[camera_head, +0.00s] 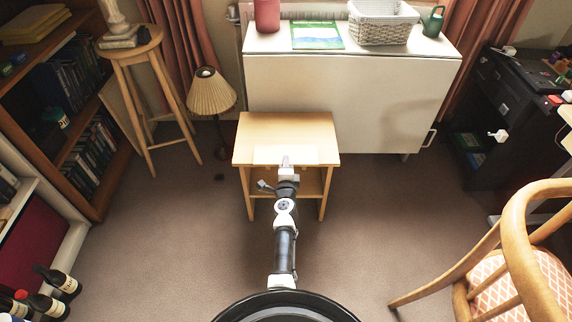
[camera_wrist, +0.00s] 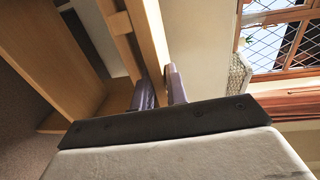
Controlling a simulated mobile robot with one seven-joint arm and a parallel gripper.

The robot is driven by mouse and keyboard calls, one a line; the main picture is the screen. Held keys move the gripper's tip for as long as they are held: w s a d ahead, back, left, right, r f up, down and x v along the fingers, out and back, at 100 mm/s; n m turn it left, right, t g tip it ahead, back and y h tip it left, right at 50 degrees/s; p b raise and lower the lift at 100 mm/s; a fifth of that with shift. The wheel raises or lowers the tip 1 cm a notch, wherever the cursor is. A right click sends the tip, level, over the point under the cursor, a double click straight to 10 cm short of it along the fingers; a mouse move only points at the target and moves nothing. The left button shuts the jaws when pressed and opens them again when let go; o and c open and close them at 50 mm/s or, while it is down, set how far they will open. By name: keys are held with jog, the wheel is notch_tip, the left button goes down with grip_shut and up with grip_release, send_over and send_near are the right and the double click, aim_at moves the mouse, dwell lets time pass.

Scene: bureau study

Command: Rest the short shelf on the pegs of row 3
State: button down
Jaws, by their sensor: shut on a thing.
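The short shelf (camera_head: 267,155) is a pale wooden board at the front of a small wooden unit (camera_head: 285,128). My gripper (camera_head: 286,161) is in front of this unit and shut on the shelf. In the wrist view the two fingers (camera_wrist: 161,84) sit on either side of the shelf's pale edge (camera_wrist: 152,38). The unit's wooden panels (camera_wrist: 60,40) fill the left of that view. The pegs and row 3 cannot be made out. I cannot tell whether the shelf touches the unit.
A white cabinet (camera_head: 345,100) stands behind the unit. A lamp (camera_head: 210,92) and a wooden stool (camera_head: 150,100) are at left. A chair (camera_head: 520,250) is at right, and bottles (camera_head: 55,282) stand at lower left. Carpet around my arm is clear.

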jog(key=shift+r+p, duration=1.55)
